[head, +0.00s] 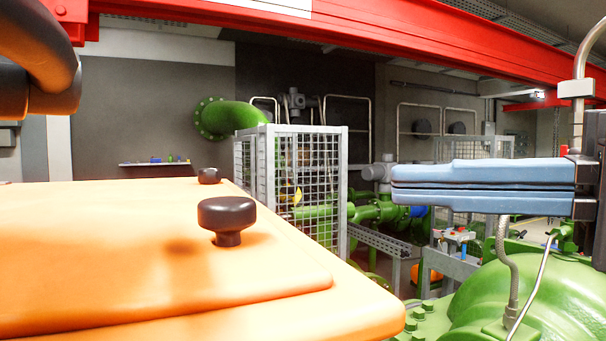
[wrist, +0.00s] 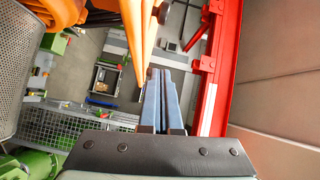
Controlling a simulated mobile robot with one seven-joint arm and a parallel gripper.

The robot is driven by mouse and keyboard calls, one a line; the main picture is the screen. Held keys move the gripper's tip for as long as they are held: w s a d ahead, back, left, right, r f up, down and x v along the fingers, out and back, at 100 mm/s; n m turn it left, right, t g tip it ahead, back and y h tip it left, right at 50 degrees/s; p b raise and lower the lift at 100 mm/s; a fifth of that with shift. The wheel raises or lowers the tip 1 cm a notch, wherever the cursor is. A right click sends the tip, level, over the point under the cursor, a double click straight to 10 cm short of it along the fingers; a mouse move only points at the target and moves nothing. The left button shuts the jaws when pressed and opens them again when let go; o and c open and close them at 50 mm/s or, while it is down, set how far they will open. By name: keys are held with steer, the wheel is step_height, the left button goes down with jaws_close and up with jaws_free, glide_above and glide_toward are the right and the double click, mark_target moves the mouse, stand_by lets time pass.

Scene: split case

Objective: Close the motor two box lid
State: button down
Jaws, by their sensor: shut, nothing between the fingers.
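A large orange box part (head: 120,260) with black knobs, which looks like the motor two box lid, fills the lower left of the head view. Its near knob (head: 227,218) stands on its face. In the wrist view an orange panel (wrist: 138,35) shows edge-on beside my fingertips. Which part is lid and which is box I cannot tell. My gripper (head: 395,185) is at the right in the head view, its blue fingers shut and empty, pointing left. It appears apart from the orange part there. It also shows in the wrist view (wrist: 160,72), close to the panel edge.
A red beam (head: 430,35) crosses overhead and runs close beside my fingers in the wrist view. A green machine housing (head: 555,290) lies below my gripper. A grey wire cage (head: 310,170) and green pipes stand behind. Open air separates gripper and orange part in the head view.

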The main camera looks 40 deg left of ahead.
mark_target(303, 252)
steer(key=s+a+p, duration=0.1)
steer(key=a, duration=0.1)
steer(key=s+a+p, duration=0.1)
steer(key=a+p, duration=0.1)
steer(key=s+a+p, duration=0.1)
steer(key=a, duration=0.1)
steer(key=shift+s+a+f, duration=0.15)
steer(key=shift+s+a, duration=0.2)
steer(key=shift+a, duration=0.05)
steer(key=shift+s+f+p, duration=0.1)
steer(key=shift+s+p, duration=0.4)
steer(key=shift+s, duration=0.1)
steer(key=shift+s+f, duration=0.15)
steer(key=shift+d, duration=0.1)
